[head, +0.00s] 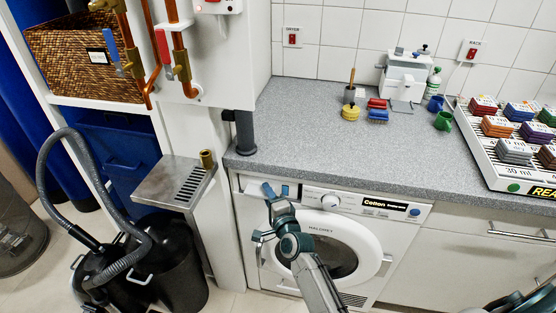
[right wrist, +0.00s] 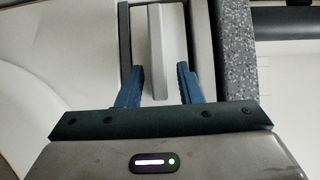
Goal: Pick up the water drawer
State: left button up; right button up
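The water drawer (head: 250,188) is the white front panel at the upper left of the white washer-like machine, left of its dial. My right gripper (head: 276,190) is in front of this panel, below the worktop edge, and covers part of it. In the right wrist view its two blue fingers (right wrist: 160,82) are apart, one on each side of a pale upright bar (right wrist: 157,45), which looks like the drawer's handle. Gaps show between the bar and both fingers. The drawer looks flush with the machine. My left gripper is not in view.
The grey speckled worktop (head: 330,150) overhangs just above the drawer. A metal drip shelf (head: 165,185) and a black vessel with a hose (head: 170,270) stand to the left. The round machine door (head: 340,252) is below. A rack of coloured packs (head: 490,165) stands at the right.

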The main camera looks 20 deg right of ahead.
grip_shut()
jog(key=shift+f, duration=0.1)
dwell(1.0)
